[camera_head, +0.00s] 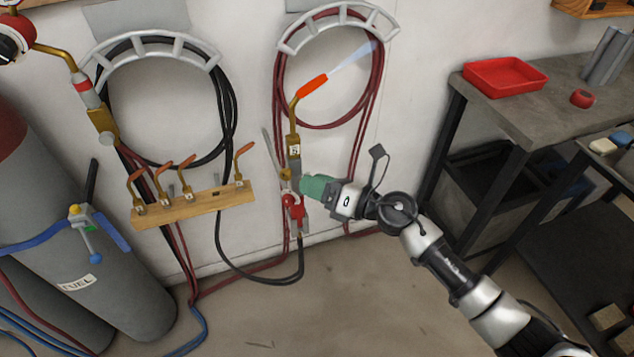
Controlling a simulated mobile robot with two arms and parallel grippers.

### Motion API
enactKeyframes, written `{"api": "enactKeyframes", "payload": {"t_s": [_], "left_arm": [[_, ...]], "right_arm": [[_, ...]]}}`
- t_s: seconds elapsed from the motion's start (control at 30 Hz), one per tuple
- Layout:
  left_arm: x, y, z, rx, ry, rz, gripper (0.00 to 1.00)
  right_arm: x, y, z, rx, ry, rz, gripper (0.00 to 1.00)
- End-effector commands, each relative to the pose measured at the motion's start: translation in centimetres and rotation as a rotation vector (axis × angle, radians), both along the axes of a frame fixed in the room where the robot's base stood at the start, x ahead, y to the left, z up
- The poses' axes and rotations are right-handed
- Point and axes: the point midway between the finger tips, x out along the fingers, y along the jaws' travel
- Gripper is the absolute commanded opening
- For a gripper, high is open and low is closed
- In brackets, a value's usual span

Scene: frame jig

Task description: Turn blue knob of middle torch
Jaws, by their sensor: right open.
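A torch (294,148) stands upright near the middle of the wall. It has a brass body, a bent tube and an orange tip (312,86) with a pale blue flame (352,60). My right gripper (293,190) reaches in from the right, with a green section behind its jaws. It is open at the torch's lower body, beside red parts there. I cannot tell whether it touches the torch. No blue knob can be made out; the gripper covers part of that area. My left gripper is not in view.
Another torch (100,118) hangs at the left. A wooden rack (205,205) holds several copper-coloured tips. Hoses hang on two wall hangers (150,44). Grey cylinders (110,265) stand at left. A workbench (540,105) with a red tray (504,78) stands at right. Floor between is mostly clear.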

Motion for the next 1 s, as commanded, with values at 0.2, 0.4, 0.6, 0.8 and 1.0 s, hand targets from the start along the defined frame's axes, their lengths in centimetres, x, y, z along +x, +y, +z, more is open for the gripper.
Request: {"api": "enactKeyframes", "payload": {"t_s": [0.2, 0.4, 0.6, 0.8, 1.0], "left_arm": [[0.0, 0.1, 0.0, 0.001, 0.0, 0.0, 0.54], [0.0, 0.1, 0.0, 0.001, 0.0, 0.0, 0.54], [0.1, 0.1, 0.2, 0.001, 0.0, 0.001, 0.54], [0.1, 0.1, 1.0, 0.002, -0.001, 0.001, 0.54], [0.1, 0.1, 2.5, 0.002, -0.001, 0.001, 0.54]], "right_arm": [[0.0, 0.0, 0.0, 0.0, 0.0, 0.0, 0.37], [0.0, 0.0, 0.0, 0.0, 0.001, 0.0, 0.06], [0.0, -0.1, 0.0, 0.005, 0.01, -0.001, 0.04], [0.0, -0.1, 0.1, 0.034, 0.069, -0.001, 0.04], [0.0, -0.1, 0.2, 0.097, 0.192, 0.0, 0.04]]}}
